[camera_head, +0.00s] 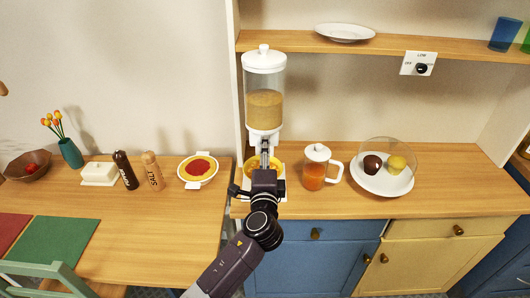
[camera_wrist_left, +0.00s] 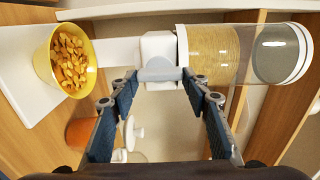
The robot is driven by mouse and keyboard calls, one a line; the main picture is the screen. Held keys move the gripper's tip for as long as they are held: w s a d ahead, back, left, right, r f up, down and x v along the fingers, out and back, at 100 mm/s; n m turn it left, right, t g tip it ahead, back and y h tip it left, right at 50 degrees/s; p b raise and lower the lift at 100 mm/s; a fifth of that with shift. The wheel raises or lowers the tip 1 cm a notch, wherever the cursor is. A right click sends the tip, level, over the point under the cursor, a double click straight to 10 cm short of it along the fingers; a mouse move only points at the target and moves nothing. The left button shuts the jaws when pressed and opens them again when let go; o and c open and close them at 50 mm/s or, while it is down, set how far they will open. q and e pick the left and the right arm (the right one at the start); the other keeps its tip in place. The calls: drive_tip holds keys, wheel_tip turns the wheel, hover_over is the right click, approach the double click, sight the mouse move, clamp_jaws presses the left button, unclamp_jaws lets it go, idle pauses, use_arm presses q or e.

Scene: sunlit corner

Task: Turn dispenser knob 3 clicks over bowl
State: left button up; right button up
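The dispenser (camera_head: 265,100) stands upright on the wooden counter, its clear hopper partly filled with tan grain. It lies sideways at the right in the left wrist view (camera_wrist_left: 210,55). Its grey knob (camera_wrist_left: 160,74) sits between the fingertips of my left gripper (camera_wrist_left: 158,80). The fingers are apart, one at each end of the knob; I cannot tell whether they touch it. In the head view my left gripper (camera_head: 265,160) is in front of the dispenser's lower part. The yellow bowl (camera_wrist_left: 43,68), holding orange-brown pieces, is under the outlet. My right gripper is not in view.
A lidded jug (camera_head: 316,172) of orange liquid and a covered plate of cakes (camera_head: 383,184) stand right of the dispenser. A pasta dish (camera_head: 198,170), dark mill (camera_head: 125,170) and salt mill (camera_head: 153,171) stand left. A shelf (camera_head: 380,46) runs above the counter.

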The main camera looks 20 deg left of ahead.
use_arm(q)
drive_tip(key=o, duration=0.5)
drive_tip(key=shift+c, duration=0.2)
drive_tip(key=v, duration=1.2)
